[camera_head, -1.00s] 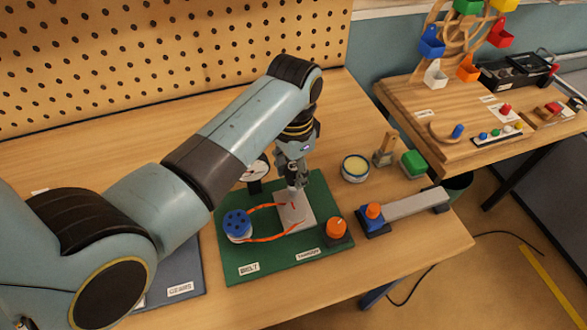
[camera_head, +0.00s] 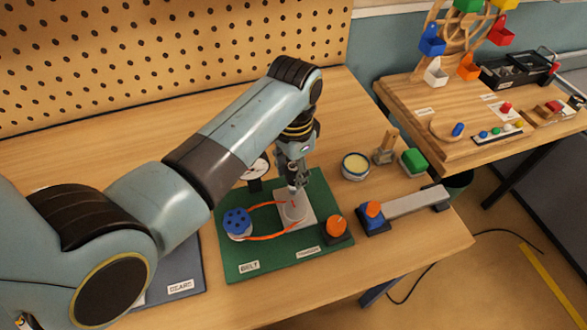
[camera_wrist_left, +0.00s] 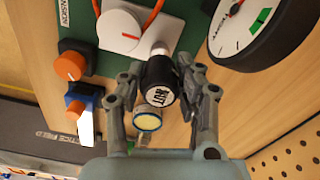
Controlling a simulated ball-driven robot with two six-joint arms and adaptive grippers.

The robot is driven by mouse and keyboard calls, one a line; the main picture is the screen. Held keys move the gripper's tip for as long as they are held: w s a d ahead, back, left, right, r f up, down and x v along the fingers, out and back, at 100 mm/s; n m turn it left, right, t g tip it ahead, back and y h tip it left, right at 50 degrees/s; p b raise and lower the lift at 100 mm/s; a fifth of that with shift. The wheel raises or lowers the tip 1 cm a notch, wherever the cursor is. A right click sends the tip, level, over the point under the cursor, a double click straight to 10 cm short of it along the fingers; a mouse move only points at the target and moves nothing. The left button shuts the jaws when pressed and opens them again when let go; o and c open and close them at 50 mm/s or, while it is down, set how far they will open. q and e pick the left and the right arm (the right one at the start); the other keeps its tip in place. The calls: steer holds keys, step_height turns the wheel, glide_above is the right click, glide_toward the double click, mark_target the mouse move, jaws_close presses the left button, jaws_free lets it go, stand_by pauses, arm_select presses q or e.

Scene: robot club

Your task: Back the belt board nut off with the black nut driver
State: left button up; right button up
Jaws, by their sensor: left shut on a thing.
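The green belt board (camera_head: 270,262) lies on the bench with a blue pulley (camera_head: 237,222), an orange belt (camera_head: 265,238) and a pale disc (camera_head: 295,209) with a red mark. My left gripper (camera_head: 293,178) is above the disc end of the board. In the left wrist view its two fingers (camera_wrist_left: 158,88) are shut on the black nut driver (camera_wrist_left: 160,96), whose cap reads NUT. The driver's silver end points to the pale disc (camera_wrist_left: 124,30). The nut is hidden, so I cannot tell whether the driver sits on it. My right gripper is not in view.
A dial gauge (camera_head: 254,168) stands behind the board. An orange knob (camera_head: 337,227) is at its right corner. Beside it are a blue block with an orange knob (camera_head: 374,212), a grey bar (camera_head: 415,204), a round tin (camera_head: 355,167) and a green block (camera_head: 413,161). The front right bench is clear.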

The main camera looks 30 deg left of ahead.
arm_select(q)
steer(key=shift+f, duration=0.15)
stand_by(0.5)
steer(key=o, duration=1.7)
steer(key=shift+o, duration=0.2)
jaws_close()
steer(key=n, duration=1.2)
steer(key=shift+n, duration=0.3)
jaws_free()
